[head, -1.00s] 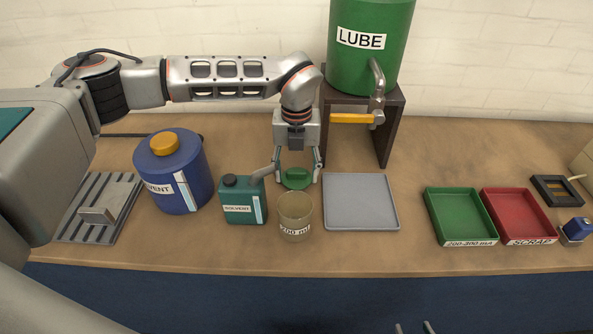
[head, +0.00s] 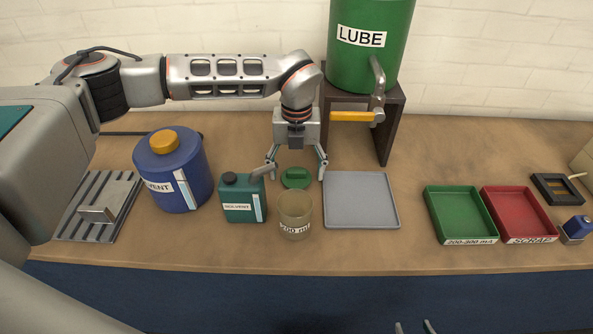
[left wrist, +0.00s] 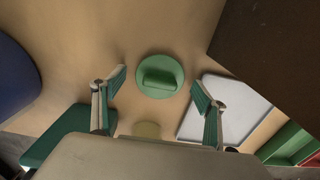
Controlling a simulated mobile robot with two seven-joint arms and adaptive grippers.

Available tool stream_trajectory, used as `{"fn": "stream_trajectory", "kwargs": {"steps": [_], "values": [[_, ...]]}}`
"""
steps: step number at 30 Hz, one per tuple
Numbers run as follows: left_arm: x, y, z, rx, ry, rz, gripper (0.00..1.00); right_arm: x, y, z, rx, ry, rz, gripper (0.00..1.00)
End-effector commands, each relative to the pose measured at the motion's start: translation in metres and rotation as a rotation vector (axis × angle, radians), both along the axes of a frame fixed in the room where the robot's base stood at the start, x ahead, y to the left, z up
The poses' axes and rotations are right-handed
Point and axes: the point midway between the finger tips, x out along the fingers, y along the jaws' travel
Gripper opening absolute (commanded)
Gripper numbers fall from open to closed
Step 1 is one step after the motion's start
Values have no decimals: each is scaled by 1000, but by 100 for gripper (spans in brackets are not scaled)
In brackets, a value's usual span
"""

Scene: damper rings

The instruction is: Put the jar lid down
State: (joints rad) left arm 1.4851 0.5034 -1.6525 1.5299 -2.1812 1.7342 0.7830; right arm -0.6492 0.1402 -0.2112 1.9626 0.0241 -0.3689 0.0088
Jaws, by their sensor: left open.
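The green jar lid (head: 296,178), a round disc with a raised grip bar, lies on the bench just behind the jar. It also shows in the left wrist view (left wrist: 160,77). My left gripper (head: 297,171) is open above the lid, with its fingers spread on either side and clear of it. The translucent jar (head: 295,212), labelled 200 ml, stands uncovered in front of the lid. Only two fingertip ends of my right gripper (head: 414,328) show at the bottom edge of the head view, too little to tell its opening.
A teal solvent can (head: 243,199) stands left of the jar, with a blue drum (head: 177,170) beyond. A grey tray (head: 362,222) lies close right. The LUBE tank (head: 366,60) on its stand is behind. Green (head: 459,217) and red (head: 518,216) trays are farther right.

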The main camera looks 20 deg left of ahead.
Motion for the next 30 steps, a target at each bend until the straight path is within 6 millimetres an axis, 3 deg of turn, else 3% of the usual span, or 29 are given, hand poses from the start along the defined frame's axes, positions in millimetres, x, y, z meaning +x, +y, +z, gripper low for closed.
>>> {"fn": "stream_trajectory", "kwargs": {"steps": [12,18,30], "values": [[1,0,77,-1,-4,0,72,0,1,0,2,0,0,40],[1,0,105,0,-3,0,72,0,1,0,2,0,0,40],[0,0,116,0,0,0,72,0,1,0,2,0,0,40]]}}
